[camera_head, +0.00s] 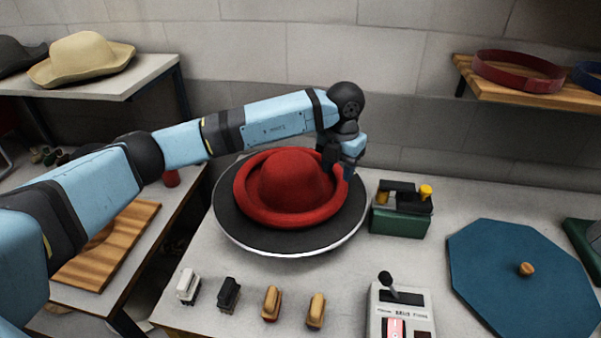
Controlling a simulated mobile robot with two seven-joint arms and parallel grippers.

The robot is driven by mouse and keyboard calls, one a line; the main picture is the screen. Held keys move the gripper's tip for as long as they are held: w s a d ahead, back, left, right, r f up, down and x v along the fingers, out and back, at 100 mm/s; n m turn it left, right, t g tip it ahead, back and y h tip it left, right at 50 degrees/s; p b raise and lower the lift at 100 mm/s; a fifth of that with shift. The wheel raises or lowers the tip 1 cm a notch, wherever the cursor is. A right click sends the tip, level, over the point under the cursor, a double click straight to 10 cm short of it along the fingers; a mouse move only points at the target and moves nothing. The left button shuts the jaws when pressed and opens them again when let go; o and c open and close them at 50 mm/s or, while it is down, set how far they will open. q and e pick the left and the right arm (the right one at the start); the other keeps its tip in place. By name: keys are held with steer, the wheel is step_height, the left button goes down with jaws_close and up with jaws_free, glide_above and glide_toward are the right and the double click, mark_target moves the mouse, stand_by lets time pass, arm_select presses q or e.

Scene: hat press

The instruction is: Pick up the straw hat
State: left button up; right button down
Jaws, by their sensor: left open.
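The straw hat (82,57) is pale yellow with a wide curled brim. It sits on the light shelf at the upper left, beside a dark hat. My left gripper (347,174) is at the right brim of a red hat (290,184), far to the right of the straw hat. Its jaws are open, and its fingertips are small and partly hidden at the brim; I cannot tell whether they touch it. The red hat rests on a round dark plate (240,232) with a pale rim. My right gripper is not in view.
A dark hat (18,56) is partly cut off at the left edge. A green box (398,222), a blue lidded panel (515,285), a control box (400,312) and several small brushes stand on the table. A wooden board (110,245) lies on the left table.

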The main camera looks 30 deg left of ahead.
arm_select(q)
steer(key=p, duration=0.1)
glide_above(335, 208)
steer(key=f, duration=0.7)
steer(key=shift+s+f, duration=0.2)
steer(key=shift+s, duration=0.15)
steer(key=shift+w+f, duration=0.15)
steer(key=shift+f, duration=0.45)
steer(key=f+p, duration=0.2)
steer(key=f, duration=0.2)
steer(key=shift+w+f, duration=0.15)
steer(key=shift+w, duration=0.05)
steer(key=shift+f, duration=0.35)
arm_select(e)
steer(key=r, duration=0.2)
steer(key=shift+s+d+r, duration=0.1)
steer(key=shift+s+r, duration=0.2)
arm_select(q)
steer(key=shift+c, duration=0.4)
jaws_close()
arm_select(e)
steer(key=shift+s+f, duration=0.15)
